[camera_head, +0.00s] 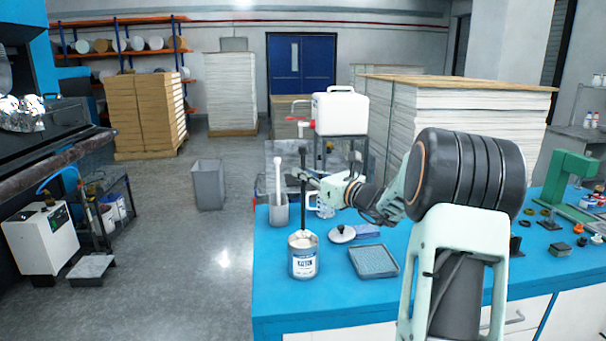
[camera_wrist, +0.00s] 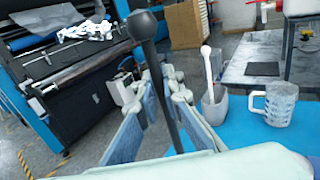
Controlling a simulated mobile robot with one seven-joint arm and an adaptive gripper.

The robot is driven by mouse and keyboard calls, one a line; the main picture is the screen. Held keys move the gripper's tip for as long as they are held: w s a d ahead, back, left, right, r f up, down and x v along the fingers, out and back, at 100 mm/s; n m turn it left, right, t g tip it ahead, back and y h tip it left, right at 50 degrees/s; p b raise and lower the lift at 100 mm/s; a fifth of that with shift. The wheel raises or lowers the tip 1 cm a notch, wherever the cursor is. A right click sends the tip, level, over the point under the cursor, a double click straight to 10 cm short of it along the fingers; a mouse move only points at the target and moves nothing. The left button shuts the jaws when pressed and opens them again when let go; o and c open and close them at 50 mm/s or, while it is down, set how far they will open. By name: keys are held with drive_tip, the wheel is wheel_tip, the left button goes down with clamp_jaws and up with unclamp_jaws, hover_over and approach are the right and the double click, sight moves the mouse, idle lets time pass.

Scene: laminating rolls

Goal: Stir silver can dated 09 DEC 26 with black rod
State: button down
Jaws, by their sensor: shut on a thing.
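The silver can (camera_head: 303,264) stands upright near the left front edge of the blue table, with a white and blue label. Its top is open and shows pale contents; the date is too small to read. My gripper (camera_head: 307,179) is above the can, shut on the upper part of the black rod (camera_head: 303,212). The rod is nearly upright, and its lower end meets the can's opening; how deep it goes is hidden. In the wrist view, the rod (camera_wrist: 163,75) with its round black knob stands between my fingers (camera_wrist: 165,120). The can is not visible there.
A grey cup (camera_head: 279,214) holding a white-headed rod (camera_head: 277,177) stands behind the can. A knobbed lid (camera_head: 341,235) and a grey tray (camera_head: 373,261) lie right of the can. Bare table (camera_head: 290,306) lies in front.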

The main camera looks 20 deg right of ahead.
sight(303, 156)
drive_tip(key=shift+r, duration=0.1)
drive_tip(key=shift+r+p, duration=1.35)
drive_tip(key=shift+r, duration=0.65)
